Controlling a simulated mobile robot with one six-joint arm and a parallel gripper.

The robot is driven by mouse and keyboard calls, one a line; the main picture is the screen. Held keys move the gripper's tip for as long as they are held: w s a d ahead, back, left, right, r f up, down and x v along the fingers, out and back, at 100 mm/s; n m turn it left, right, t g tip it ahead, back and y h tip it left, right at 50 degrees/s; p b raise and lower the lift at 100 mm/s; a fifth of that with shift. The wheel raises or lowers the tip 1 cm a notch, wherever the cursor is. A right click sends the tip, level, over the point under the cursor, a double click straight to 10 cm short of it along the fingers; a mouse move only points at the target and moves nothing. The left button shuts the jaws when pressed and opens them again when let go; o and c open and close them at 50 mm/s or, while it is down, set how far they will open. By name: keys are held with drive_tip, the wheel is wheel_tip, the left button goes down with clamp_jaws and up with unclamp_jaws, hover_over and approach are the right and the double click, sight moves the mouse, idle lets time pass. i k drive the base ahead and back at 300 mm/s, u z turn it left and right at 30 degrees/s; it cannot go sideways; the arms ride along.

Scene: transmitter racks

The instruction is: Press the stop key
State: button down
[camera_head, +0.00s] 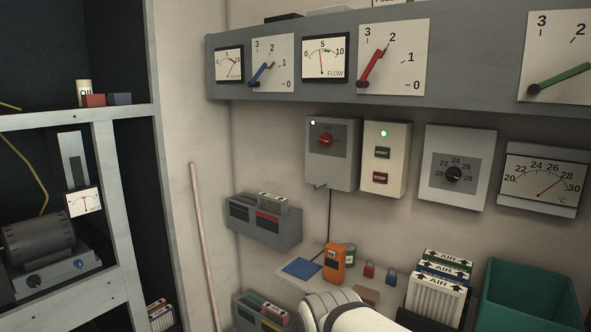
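The stop key (380,178) is a small red key with white lettering, low on a cream control box (398,160) on the wall. The green start key (382,153) sits just above it, and a green lamp (383,133) glows near the top of the box. Nothing covers the stop key. A white, rounded part of my arm (358,316) shows at the bottom middle, well below the box. My gripper is not in view.
A grey box with a red rotary knob (325,140) hangs directly left of the control box; a grey dial box (459,168) hangs to its right. A gauge panel (465,85) juts out above. Below, a shelf (290,283) holds an orange meter (334,263) and padlocks.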

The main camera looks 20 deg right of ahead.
sight(379, 179)
drive_tip(key=z, duration=0.1)
drive_tip(key=i, duration=1.1)
drive_tip(key=z, duration=0.5)
drive_tip(key=k, duration=0.9)
drive_tip(key=z, duration=0.15)
drive_tip(key=i, duration=0.9)
drive_tip(key=u, duration=0.05)
